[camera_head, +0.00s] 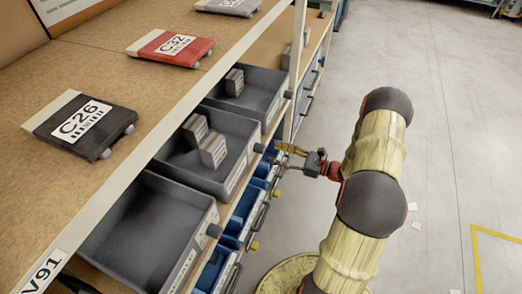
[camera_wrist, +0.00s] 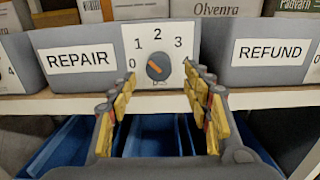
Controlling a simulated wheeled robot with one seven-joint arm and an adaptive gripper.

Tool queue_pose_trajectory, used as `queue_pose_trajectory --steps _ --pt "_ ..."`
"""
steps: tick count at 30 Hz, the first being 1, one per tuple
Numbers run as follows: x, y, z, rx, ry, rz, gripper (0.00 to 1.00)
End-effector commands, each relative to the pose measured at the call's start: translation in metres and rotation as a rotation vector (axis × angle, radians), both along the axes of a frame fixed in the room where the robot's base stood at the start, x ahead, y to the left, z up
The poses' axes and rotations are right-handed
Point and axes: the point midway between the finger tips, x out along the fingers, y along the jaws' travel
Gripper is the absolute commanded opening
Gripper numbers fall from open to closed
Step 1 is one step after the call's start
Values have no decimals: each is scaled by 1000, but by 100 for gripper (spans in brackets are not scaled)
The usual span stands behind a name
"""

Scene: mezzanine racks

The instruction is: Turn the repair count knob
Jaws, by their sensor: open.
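The repair count knob (camera_wrist: 157,67) is a small round orange-and-dark knob on a white dial plate (camera_wrist: 161,40) marked 0, 1, 2, 3. Its slot is slanted; I cannot tell which end points. The plate is on the front of the grey REPAIR bin (camera_wrist: 81,60). My gripper (camera_wrist: 158,80) is open, with one yellow finger on each side of the knob and a gap to it on both sides; contact does not show. The right finger hides part of the plate's lower right. In the head view my gripper (camera_head: 277,152) reaches the front of the middle grey bin (camera_head: 236,178).
A REFUND bin (camera_wrist: 270,52) stands to the right. Blue bins (camera_wrist: 152,137) sit below the shelf edge. In the head view, another grey bin (camera_head: 150,245) is nearer, and an upper shelf (camera_head: 100,62) carries tags C26 and C32.

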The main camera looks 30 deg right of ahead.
Motion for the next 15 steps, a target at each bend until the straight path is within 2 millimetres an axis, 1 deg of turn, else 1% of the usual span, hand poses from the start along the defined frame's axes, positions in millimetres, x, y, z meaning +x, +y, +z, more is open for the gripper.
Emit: queue_pose_trajectory --steps 1,9,15 --pt "6 7 -1 -1 0 5 50" --pt "37 32 -2 -3 0 5 50" --pt "49 41 -1 -2 1 4 50"
